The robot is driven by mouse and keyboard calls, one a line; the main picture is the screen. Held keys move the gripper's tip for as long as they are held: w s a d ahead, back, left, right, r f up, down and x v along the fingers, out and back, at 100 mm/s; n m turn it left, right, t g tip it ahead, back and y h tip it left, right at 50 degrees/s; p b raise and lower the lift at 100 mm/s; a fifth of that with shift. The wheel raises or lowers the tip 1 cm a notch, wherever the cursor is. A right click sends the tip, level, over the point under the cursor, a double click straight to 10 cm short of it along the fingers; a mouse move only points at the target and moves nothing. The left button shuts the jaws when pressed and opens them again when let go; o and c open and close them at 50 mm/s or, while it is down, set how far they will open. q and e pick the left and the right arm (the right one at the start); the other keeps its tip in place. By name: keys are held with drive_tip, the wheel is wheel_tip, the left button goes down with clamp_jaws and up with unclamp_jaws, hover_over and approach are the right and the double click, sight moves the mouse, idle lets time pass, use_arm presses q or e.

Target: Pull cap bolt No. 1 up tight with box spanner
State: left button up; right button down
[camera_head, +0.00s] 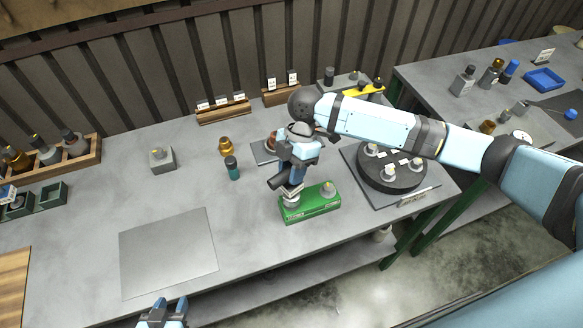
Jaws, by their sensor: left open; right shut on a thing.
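My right gripper (291,184) reaches down at the left end of a green block (312,207) and is shut on a grey metal piece (291,200) there. The fingers hide most of this piece, so I cannot tell whether it is the box spanner. A second metal piece (328,187) stands at the block's right end. A dark round disc (389,178) on a grey plate, right of the block, carries several grey metal pieces and white labels. The labels are too small to read, so I cannot tell cap bolt No. 1. My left gripper (163,313) is open and empty at the table's front edge.
A teal-and-dark bottle (233,168) and a brass piece (226,146) stand left of my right gripper. A grey block (161,160) stands farther left. A bare metal sheet (168,252) lies front left. My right arm passes over the disc's back edge.

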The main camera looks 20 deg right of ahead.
drive_tip(key=shift+f, duration=0.7)
drive_tip(key=shift+m, duration=0.5)
drive_tip(key=m+t, duration=0.1)
drive_tip(key=m, duration=0.1)
drive_tip(key=shift+m+y, duration=0.3)
drive_tip(key=shift+y, duration=0.1)
drive_tip(key=m+t, duration=0.2)
drive_tip(key=m, duration=0.2)
drive_tip(key=shift+y, duration=0.3)
drive_tip(key=m+t, duration=0.1)
drive_tip(key=m, duration=0.2)
drive_tip(key=m+t, duration=0.1)
drive_tip(key=m, duration=0.2)
drive_tip(key=shift+m+t, duration=0.3)
drive_tip(key=shift+t, duration=0.1)
drive_tip(key=shift+p, duration=0.3)
